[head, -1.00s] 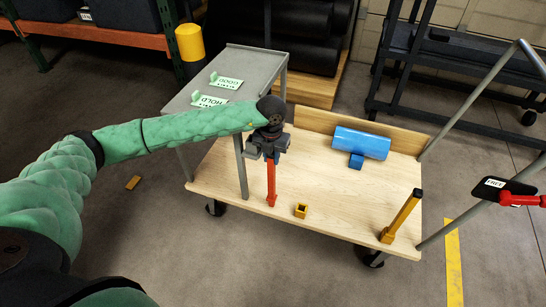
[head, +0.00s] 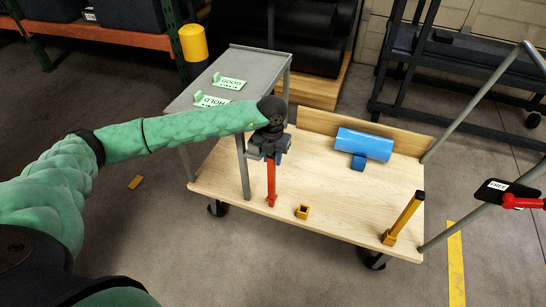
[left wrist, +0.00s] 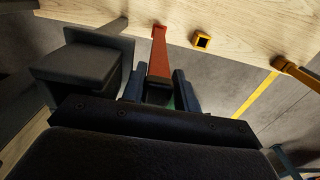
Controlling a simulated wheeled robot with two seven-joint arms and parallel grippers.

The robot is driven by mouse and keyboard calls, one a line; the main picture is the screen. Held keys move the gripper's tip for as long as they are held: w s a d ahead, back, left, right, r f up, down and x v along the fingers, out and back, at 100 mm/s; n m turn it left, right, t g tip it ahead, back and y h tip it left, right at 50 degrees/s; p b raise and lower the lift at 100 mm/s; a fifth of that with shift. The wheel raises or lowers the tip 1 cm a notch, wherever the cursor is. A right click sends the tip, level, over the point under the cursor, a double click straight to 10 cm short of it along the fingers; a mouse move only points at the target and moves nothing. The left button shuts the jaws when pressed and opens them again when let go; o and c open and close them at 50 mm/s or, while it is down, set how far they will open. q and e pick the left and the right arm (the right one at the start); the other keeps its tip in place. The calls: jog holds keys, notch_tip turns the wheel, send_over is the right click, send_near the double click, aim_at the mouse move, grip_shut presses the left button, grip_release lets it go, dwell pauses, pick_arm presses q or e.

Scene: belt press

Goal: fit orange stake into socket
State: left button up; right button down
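An orange-red stake (head: 271,184) stands upright near the front left of the wooden deck, with a slightly wider foot at the deck. Whether that foot is a separate socket I cannot tell. My left gripper (head: 270,155) is over its upper end. In the left wrist view its fingers (left wrist: 160,90) lie against both sides of the stake (left wrist: 160,50), apparently shut on it. A small yellow square socket (head: 302,212), open and empty on top, sits right of the stake; it also shows in the left wrist view (left wrist: 202,40). My right gripper is not in view.
A yellow-orange stake (head: 405,215) stands in a base at the deck's right front corner. A blue cylinder (head: 365,144) on a blue block lies at the back. A grey shelf (head: 240,68) with signs stands left. The mid-deck is clear.

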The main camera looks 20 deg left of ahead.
pick_arm(q)
jog(key=shift+a, duration=0.35)
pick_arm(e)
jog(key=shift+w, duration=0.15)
pick_arm(q)
jog(key=shift+w+r, duration=0.1)
jog(key=shift+r, duration=0.15)
jog(key=shift+c, duration=0.3)
jog(key=shift+o, duration=0.3)
notch_tip(320, 180, up, 6)
jog(key=shift+d+r, duration=0.1)
jog(key=shift+r, duration=0.05)
jog(key=shift+d+r, duration=0.1)
jog(key=shift+r, duration=0.45)
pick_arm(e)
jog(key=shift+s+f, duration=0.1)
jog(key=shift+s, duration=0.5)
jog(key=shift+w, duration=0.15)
pick_arm(q)
jog(key=shift+d, duration=0.1)
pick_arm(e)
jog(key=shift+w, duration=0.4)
